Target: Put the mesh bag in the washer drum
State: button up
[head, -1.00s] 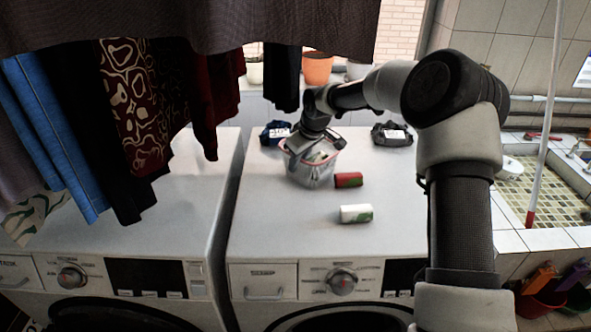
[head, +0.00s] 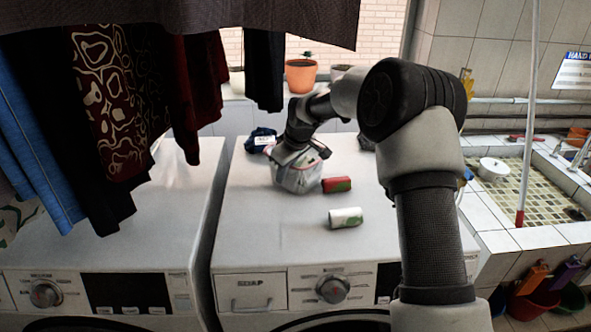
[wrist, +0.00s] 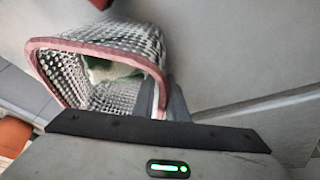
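The mesh bag (head: 297,178) is a pale, see-through bag over the rear part of the right washer's top (head: 262,215). It looks tilted; I cannot tell whether its base touches the top. My gripper (head: 292,154) is at its rim. In the wrist view the bag (wrist: 150,42) shows its pink rim and open mouth, with something white and green inside. Only the upper edge of the right washer's round door (head: 335,323) shows; the drum is hidden.
Clothes (head: 110,110) hang at upper left. A tiled sink (head: 510,195) with a pole (head: 527,130) stands right. The washer's front top is clear.

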jog(key=shift+w+a+f, duration=0.15)
jog(key=shift+w+f, duration=0.05)
jog(key=shift+f, duration=0.45)
grip_shut()
jog(key=shift+r, duration=0.1)
